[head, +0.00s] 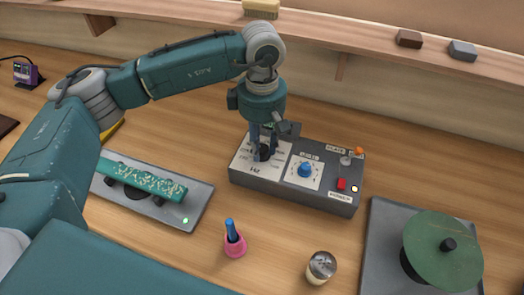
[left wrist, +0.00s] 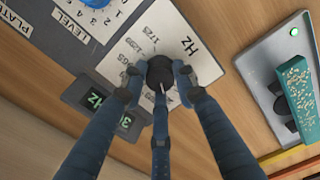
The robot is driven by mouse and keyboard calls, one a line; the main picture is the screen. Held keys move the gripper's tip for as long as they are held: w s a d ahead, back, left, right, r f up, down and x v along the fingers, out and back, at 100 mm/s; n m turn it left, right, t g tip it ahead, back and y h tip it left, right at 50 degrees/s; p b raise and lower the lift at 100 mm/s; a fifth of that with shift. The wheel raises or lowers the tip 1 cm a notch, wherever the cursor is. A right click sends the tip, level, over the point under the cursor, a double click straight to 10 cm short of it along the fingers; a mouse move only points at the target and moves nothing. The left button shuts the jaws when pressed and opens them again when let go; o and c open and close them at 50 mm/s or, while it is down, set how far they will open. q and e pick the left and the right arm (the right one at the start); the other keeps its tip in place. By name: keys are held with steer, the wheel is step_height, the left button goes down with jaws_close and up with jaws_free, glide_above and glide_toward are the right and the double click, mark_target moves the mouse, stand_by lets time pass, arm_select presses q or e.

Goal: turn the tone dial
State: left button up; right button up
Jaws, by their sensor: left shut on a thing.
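The tone dial is a black knob (left wrist: 160,72) on a white plate marked Hz (left wrist: 150,28), with numbers around it. The plate lies at the left of the grey control box (head: 338,207). My left gripper (head: 264,150) points down over the box, its fingers shut around the knob. In the left wrist view my left gripper (left wrist: 160,80) has its blue fingers on the knob's sides, and a pale pointer line shows on the knob. A small display (left wrist: 108,108) with green characters stands beside the plate; a finger partly covers its number. My right gripper is not in view.
The box also has a blue level knob (head: 305,169), an orange-tipped plate lever (head: 358,151) and a red power switch (head: 341,184). A patterned green bar (head: 143,179) lies left, a green disc (head: 441,250) right. A pink cup (head: 235,245) and a small jar (head: 320,268) stand in front.

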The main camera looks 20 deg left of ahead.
mark_target(262, 148)
arm_select(q)
steer(key=shift+m, duration=0.4)
steer(key=shift+r, duration=0.1)
steer(key=o, duration=1.1)
steer(key=shift+o, duration=0.2)
step_height(262, 148, up, 12)
